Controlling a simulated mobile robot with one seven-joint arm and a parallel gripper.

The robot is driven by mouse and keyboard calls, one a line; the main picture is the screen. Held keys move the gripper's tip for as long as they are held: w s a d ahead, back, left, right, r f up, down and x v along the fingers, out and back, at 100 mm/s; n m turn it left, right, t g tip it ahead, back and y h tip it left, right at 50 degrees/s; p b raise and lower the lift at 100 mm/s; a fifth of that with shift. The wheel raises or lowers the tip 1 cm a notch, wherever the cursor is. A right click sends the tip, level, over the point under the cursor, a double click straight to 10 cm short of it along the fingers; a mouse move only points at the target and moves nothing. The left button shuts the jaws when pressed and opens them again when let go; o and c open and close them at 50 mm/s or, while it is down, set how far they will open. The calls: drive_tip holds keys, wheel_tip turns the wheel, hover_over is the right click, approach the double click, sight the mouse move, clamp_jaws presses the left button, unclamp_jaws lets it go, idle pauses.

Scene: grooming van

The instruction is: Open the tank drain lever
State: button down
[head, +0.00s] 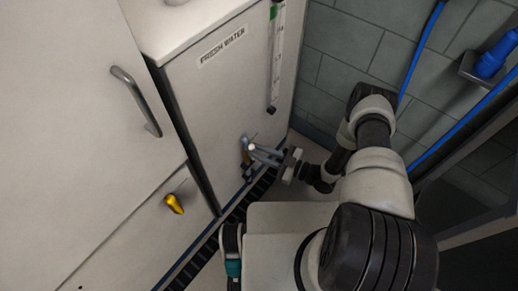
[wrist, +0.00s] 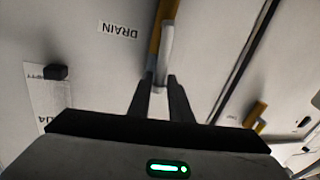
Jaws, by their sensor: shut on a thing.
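The tank (head: 225,90) is a pale box labelled FRESH WATER. The drain lever is a light grey bar (wrist: 165,48) beside a yellow stem (wrist: 155,28) in the wrist view, near the DRAIN label (wrist: 118,31). My gripper (wrist: 160,82) is shut on the lever's end, with one finger on each side of it. In the head view my gripper (head: 258,150) is at the tank's low front, and its fingers hide most of the lever. Part of the yellow-brown stem (head: 246,160) shows there.
A level gauge strip (head: 277,60) runs down the tank's front, above my gripper. A cabinet with a bar handle (head: 136,100) and a yellow knob (head: 174,204) stands on the left. Blue hoses (head: 422,50) hang on the tiled wall at right.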

drive_tip(key=c, duration=1.7)
unclamp_jaws()
drive_tip(key=shift+c, duration=0.2)
drive_tip(key=b+v, duration=0.1)
drive_tip(key=v, duration=1.1)
